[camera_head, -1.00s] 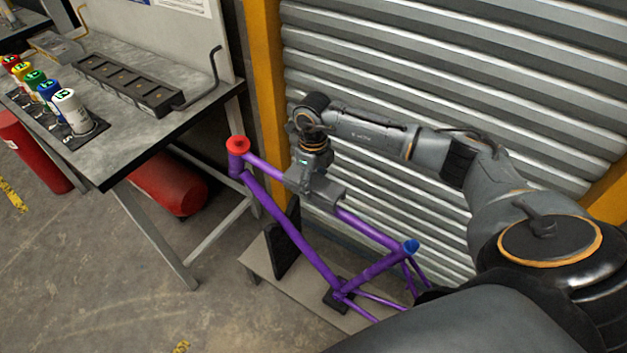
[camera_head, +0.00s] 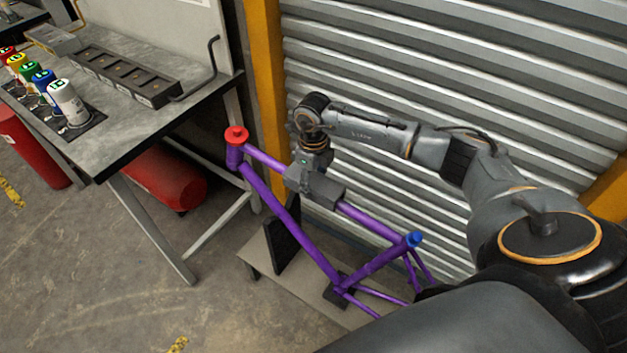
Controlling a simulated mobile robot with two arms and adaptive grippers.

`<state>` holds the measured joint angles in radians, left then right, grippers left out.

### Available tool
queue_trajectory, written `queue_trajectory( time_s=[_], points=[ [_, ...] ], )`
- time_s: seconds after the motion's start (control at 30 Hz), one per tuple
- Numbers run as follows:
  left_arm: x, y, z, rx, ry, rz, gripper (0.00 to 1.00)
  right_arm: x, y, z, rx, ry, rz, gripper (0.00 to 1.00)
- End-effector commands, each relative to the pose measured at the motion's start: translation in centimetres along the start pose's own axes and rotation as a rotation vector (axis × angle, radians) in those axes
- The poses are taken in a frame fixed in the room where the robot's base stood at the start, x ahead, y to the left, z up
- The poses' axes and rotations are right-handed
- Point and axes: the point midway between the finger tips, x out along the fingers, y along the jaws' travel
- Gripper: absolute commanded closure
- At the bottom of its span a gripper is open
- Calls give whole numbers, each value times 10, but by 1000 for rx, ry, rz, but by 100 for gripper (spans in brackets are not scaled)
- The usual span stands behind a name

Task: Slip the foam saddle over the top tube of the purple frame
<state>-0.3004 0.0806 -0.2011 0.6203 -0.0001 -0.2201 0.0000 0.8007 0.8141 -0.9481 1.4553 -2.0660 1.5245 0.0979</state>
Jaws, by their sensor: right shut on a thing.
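The purple frame (camera_head: 291,220) stands on a low bench, with a red cap at its left end and a blue cap at its right. Its top tube (camera_head: 370,220) slopes down to the right. My right gripper (camera_head: 306,180) is at the middle of this tube, pointing down, shut on the foam saddle (camera_head: 326,190), a grey block. The block covers a stretch of the tube in the picture. I cannot tell whether it sits fully around the tube or just above it. The fingertips are partly hidden. My left gripper is not in view.
A corrugated shutter (camera_head: 450,60) and yellow post (camera_head: 266,100) stand close behind the frame. A workbench (camera_head: 150,130) with colored spray cans (camera_head: 68,101) and a black rack (camera_head: 125,75) is at left. The low bench (camera_head: 258,256) holds black supports.

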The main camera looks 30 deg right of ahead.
Motion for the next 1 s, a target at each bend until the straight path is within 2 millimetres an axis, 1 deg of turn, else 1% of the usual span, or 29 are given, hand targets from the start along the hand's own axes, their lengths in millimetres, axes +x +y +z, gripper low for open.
queue_trajectory(
  time_s=[0.03, 0.5, 0.53, 0.63, 1.0],
  points=[
    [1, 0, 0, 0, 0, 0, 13, 3, 0, -2, -1, 6, 1, 61],
    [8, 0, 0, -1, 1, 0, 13, 11, 0, -3, 0, 9, 1, 60],
    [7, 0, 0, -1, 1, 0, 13, 10, 0, -3, 0, 9, 1, 38],
    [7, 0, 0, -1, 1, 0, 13, 10, 0, -2, 0, 7, 1, 18],
    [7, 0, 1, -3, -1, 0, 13, 6, 0, -1, 0, 2, 0, 18]
  ],
)
